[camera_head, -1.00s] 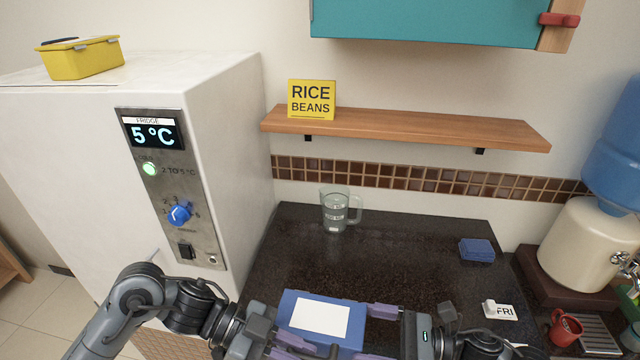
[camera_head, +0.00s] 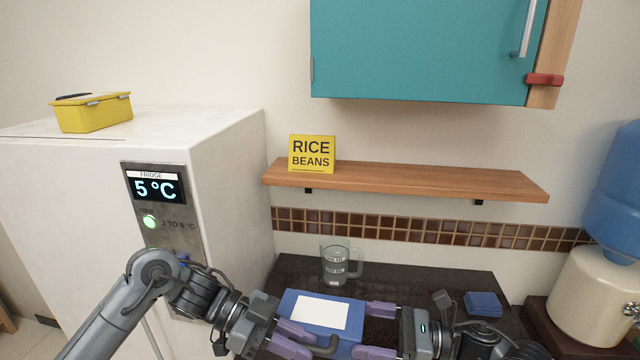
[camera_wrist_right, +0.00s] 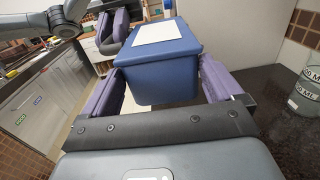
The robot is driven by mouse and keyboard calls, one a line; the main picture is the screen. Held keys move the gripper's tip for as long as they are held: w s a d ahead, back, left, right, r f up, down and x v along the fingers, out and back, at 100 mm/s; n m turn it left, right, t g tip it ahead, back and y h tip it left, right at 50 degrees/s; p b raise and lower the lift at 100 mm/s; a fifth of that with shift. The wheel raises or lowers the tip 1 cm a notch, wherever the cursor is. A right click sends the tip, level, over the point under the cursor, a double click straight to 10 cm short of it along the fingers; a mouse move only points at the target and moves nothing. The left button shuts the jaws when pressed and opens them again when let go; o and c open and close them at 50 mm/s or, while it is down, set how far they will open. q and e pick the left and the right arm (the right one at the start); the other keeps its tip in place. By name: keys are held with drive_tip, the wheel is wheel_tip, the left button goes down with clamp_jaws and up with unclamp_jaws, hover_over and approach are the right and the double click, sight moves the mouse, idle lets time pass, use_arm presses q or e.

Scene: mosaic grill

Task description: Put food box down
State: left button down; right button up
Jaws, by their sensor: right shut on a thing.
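The food box is a blue box (camera_head: 317,312) with a white label on its lid, low in the middle of the head view. My right gripper (camera_head: 361,330) comes from the right and is shut on it. In the right wrist view the box (camera_wrist_right: 160,75) sits between the two purple fingers. My left gripper (camera_head: 303,337) is at the box's left side with its purple fingers close against it. Whether those fingers grip it is unclear. The box's underside is hidden in the head view.
A dark counter (camera_head: 400,278) lies behind the box, with a glass jug (camera_head: 335,264) and a small blue block (camera_head: 483,304). A white fridge (camera_head: 232,170) carries a yellow box (camera_head: 93,113). A wooden shelf (camera_head: 420,181) holds a RICE BEANS sign (camera_head: 312,154). A teal cabinet (camera_head: 420,50) hangs above.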

sight(299, 323)
use_arm(q)
drive_tip(key=shift+w+r, duration=1.95)
drive_tip(key=shift+w, duration=0.2)
drive_tip(key=shift+w+d+r, duration=0.15)
drive_tip(key=shift+w+r, duration=0.4)
drive_tip(key=shift+w, duration=0.1)
drive_tip(key=shift+w+r, duration=0.25)
drive_tip(key=shift+w+d+r, duration=0.15)
drive_tip(key=shift+w+r, duration=0.1)
drive_tip(key=shift+w, duration=0.25)
drive_tip(key=shift+w+r, duration=0.45)
drive_tip(key=shift+r, duration=0.05)
use_arm(e)
drive_tip(key=w+r, duration=0.7)
drive_tip(key=w, duration=0.1)
drive_tip(key=shift+r, duration=0.25)
use_arm(q)
drive_tip(key=shift+a+r, duration=0.1)
drive_tip(key=shift+a, duration=0.15)
use_arm(e)
drive_tip(key=shift+w+a, duration=0.1)
drive_tip(key=shift+a, duration=0.05)
